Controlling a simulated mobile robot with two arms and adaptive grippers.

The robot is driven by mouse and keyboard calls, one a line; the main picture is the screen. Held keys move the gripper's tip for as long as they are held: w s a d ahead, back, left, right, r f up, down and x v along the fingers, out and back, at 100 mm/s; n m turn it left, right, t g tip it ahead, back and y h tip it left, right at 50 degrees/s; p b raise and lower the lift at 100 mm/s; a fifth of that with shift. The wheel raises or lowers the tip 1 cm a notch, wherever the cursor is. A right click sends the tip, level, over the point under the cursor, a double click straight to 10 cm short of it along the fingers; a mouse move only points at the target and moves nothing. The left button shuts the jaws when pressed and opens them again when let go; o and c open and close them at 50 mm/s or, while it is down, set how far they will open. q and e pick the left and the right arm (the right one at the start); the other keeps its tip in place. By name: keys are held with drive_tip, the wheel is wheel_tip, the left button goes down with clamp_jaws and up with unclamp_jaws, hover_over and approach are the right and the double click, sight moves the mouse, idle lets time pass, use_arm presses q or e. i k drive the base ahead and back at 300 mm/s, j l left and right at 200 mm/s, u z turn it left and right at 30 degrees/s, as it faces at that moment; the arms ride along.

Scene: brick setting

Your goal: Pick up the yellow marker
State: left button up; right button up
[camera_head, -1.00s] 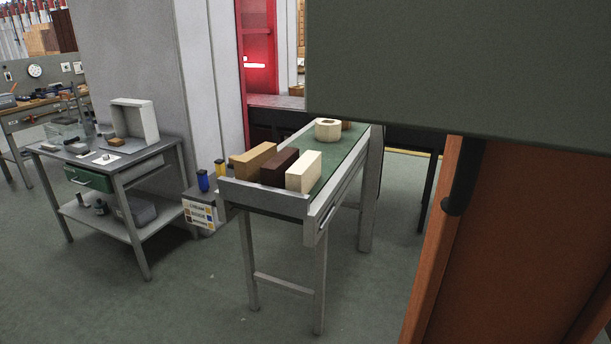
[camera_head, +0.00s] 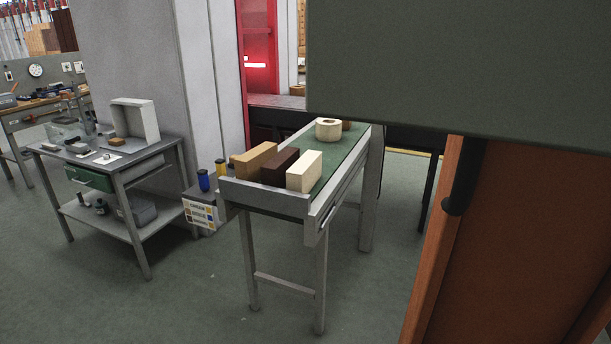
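A small upright yellow object (camera_head: 221,168) with a dark top stands left of the narrow green-topped table; it may be the yellow marker, but it is too small to tell. A similar blue object (camera_head: 203,181) stands just left of it. Both are on a grey stand (camera_head: 192,194) with a white label sheet on its front. The lower part of the yellow object is partly hidden by the table's raised end. Neither of my grippers is in view.
The narrow table (camera_head: 262,200) holds a tan block (camera_head: 253,160), a dark brown block (camera_head: 279,167), a cream block (camera_head: 304,172) and a round pale piece (camera_head: 328,129). A grey workbench (camera_head: 134,158) stands left. A large dark panel (camera_head: 460,65) blocks the upper right. Floor in front is clear.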

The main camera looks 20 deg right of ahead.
sight(220, 169)
drive_tip(key=i+u, duration=0.2)
drive_tip(key=i, duration=0.3)
drive_tip(key=i+l+u, duration=0.2)
drive_tip(key=i, duration=0.35)
drive_tip(key=j, duration=0.1)
